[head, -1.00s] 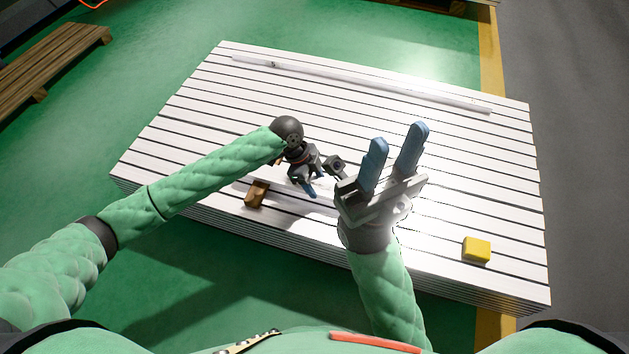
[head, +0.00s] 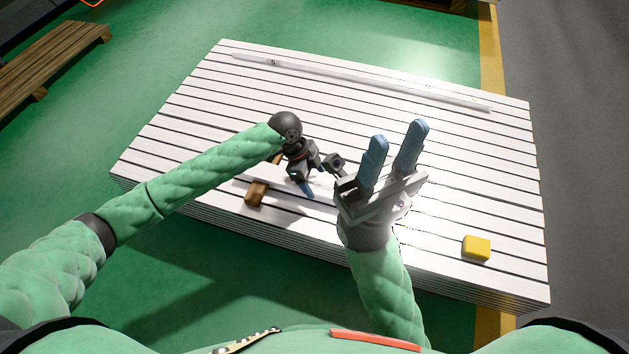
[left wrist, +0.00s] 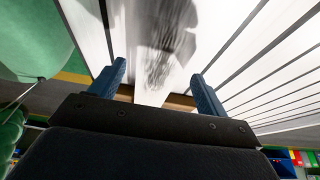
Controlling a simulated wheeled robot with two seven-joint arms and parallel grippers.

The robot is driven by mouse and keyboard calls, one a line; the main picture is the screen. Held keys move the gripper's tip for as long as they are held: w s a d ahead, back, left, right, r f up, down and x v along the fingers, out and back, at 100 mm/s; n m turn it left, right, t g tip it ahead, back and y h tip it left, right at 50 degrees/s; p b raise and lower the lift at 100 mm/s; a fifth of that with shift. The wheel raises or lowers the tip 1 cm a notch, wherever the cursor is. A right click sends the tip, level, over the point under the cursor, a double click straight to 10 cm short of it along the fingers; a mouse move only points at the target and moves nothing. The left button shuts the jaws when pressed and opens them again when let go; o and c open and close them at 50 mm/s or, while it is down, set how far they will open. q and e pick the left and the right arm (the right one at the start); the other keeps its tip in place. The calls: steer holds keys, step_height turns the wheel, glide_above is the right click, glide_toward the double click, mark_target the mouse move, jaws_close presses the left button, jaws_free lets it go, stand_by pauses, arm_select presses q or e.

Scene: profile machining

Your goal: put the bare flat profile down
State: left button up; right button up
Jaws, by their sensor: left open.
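My left gripper (head: 306,184) is open low over the near left part of the white stack; in the head view its far finger is mostly hidden. In the left wrist view its two blue fingers (left wrist: 158,72) stand apart, with a pale flat strip (left wrist: 150,97), which looks like the bare flat profile, between them. The strip seems to lie across a brown block, which shows on both sides of it (left wrist: 181,102). In the head view the brown block (head: 257,193) sits left of the gripper. My right gripper (head: 393,143) is open and empty above the stack.
The stack of white boards (head: 450,180) fills the middle. A long pale profile (head: 380,87) lies along its far side. A yellow block (head: 476,248) sits near the right front corner. A wooden pallet (head: 50,62) stands on the green floor at far left.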

arm_select(q)
steer(key=p+v, duration=0.2)
steer(key=v, duration=0.9)
steer(key=shift+r, duration=0.15)
